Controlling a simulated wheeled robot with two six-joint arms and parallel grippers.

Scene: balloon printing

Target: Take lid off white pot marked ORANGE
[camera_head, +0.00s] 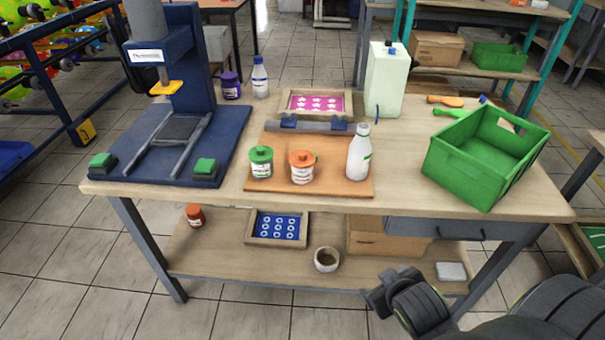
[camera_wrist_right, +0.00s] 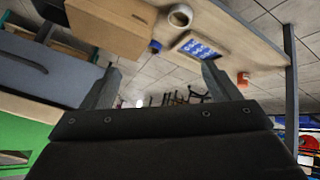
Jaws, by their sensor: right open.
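The white pot with the orange lid (camera_head: 302,168) stands upright on the brown board on the table, its lid on. A white pot with a green lid (camera_head: 261,162) stands to its left and a white bottle (camera_head: 359,152) to its right. My right gripper (camera_head: 378,297) is low in front of the table's right side, well away from the pot. In the right wrist view its two fingers (camera_wrist_right: 160,88) are wide apart with nothing between them. My left gripper is not in view.
A green crate (camera_head: 480,160) stands at the table's right. A blue press (camera_head: 175,110) fills the left side. A pink screen frame (camera_head: 313,103) lies behind the board (camera_head: 330,186). The lower shelf holds a blue screen (camera_head: 277,228), a roll of tape (camera_head: 327,259) and boxes.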

